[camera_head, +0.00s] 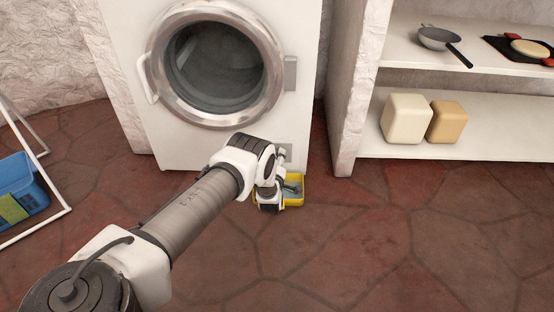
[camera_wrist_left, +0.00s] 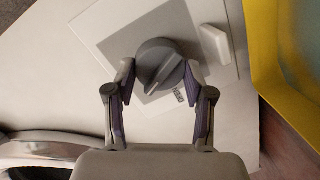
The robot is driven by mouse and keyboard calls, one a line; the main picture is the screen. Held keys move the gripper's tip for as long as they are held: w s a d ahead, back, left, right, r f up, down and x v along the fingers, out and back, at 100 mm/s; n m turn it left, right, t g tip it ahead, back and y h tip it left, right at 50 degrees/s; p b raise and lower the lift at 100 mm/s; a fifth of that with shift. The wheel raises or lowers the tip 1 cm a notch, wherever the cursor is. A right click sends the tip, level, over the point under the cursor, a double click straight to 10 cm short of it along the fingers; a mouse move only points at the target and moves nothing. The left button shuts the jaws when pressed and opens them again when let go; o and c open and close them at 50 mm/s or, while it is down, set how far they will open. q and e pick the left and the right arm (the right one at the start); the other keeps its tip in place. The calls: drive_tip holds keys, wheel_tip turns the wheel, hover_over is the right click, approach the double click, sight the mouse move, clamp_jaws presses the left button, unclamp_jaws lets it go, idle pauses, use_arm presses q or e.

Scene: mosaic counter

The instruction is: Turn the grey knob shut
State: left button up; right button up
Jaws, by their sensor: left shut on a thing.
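The grey knob (camera_wrist_left: 160,66) is round with a raised grip bar across its face. It sits on a light square panel (camera_wrist_left: 112,45) low on the front of the white washing machine (camera_head: 185,143). My left gripper (camera_wrist_left: 159,74) has one finger on each side of the knob and is shut on it. The bar runs at a slant in the wrist view. In the head view my left gripper (camera_head: 281,162) is at the machine's lower right, and the knob is hidden there. My right gripper is in neither view.
A yellow tray (camera_head: 298,203) stands on the floor under the gripper; its edge also shows in the wrist view (camera_wrist_left: 262,50). The machine's round door (camera_head: 215,65) is above. Shelves (camera_head: 470,152) stand right, a blue crate (camera_head: 22,180) left. The stone floor at right is clear.

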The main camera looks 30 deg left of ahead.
use_arm(q)
drive_tip(key=m, duration=0.4)
drive_tip(key=shift+w+d+r+m+g+y, duration=0.1)
drive_tip(key=shift+w+r+m+g+y, duration=0.05)
drive_tip(key=shift+m+g+y, duration=0.15)
idle(0.5)
drive_tip(key=o, duration=1.2)
drive_tip(key=shift+d, duration=0.1)
drive_tip(key=v, duration=1.2)
